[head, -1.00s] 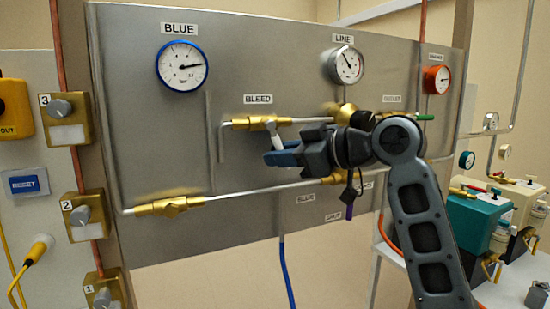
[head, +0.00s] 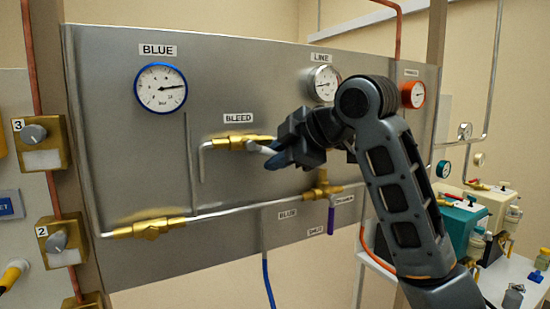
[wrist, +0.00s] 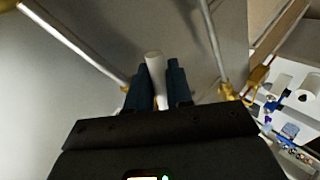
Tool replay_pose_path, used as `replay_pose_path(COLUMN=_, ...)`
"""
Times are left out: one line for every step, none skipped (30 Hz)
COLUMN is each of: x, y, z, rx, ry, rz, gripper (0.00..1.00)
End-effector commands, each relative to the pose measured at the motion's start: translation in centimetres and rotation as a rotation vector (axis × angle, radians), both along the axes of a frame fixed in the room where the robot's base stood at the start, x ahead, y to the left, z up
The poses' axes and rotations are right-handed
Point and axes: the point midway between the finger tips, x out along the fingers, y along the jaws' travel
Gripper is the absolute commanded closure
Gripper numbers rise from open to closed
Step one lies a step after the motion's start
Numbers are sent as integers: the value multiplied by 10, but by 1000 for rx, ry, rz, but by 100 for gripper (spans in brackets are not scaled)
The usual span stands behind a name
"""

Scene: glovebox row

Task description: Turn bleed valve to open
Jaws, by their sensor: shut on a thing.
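The bleed valve (head: 232,143) is a brass body on a pale pipe under the BLEED label (head: 239,118) in the head view. Its light grey lever (head: 262,149) points right and slightly down from the body. My gripper (head: 276,157), with dark blue fingers, is at the lever's outer part. In the wrist view the lever (wrist: 155,76) stands between the two fingers of my gripper (wrist: 159,88), which are shut on it. The fingers and hand hide the lever's far end and the pipe right of the valve.
The steel panel (head: 120,90) also carries the BLUE gauge (head: 161,88), the LINE gauge (head: 325,83) and an orange-rimmed gauge (head: 414,95). Another brass valve (head: 150,228) sits lower left. My arm crosses the panel's right side. Several bottles and devices stand on a table at right.

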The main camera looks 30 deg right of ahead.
Motion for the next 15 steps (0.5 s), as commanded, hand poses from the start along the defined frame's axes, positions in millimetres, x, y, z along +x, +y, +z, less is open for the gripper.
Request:
replay_pose_path(x=0, y=0, z=1, rx=-13, ry=0, rz=-1, gripper=100)
replay_pose_path(x=0, y=0, z=1, rx=-19, ry=1, rz=0, gripper=100)
replay_pose_path(x=0, y=0, z=1, rx=-25, ry=1, rz=0, gripper=100)
replay_pose_path(x=0, y=-1, z=2, rx=-30, ry=1, rz=1, gripper=100)
replay_pose_path(x=0, y=-1, z=2, rx=-32, ry=1, rz=0, gripper=100)
replay_pose_path(x=0, y=-1, z=2, rx=-35, ry=1, rz=1, gripper=100)
replay_pose_path(x=0, y=-1, z=2, rx=-37, ry=1, rz=1, gripper=100)
replay_pose_path(x=0, y=-1, z=2, rx=-38, ry=1, rz=1, gripper=100)
replay_pose_path(x=0, y=-1, z=2, rx=-39, ry=1, rz=1, gripper=100)
replay_pose_path(x=0, y=-1, z=2, rx=-39, ry=1, rz=1, gripper=100)
replay_pose_path(x=0, y=-1, z=2, rx=-40, ry=1, rz=0, gripper=100)
replay_pose_path(x=0, y=-1, z=2, rx=-39, ry=1, rz=1, gripper=100)
replay_pose_path(x=0, y=-1, z=2, rx=-39, ry=1, rz=1, gripper=100)
replay_pose_path(x=0, y=-1, z=2, rx=-39, ry=1, rz=1, gripper=100)
replay_pose_path(x=0, y=0, z=2, rx=-39, ry=1, rz=1, gripper=100)
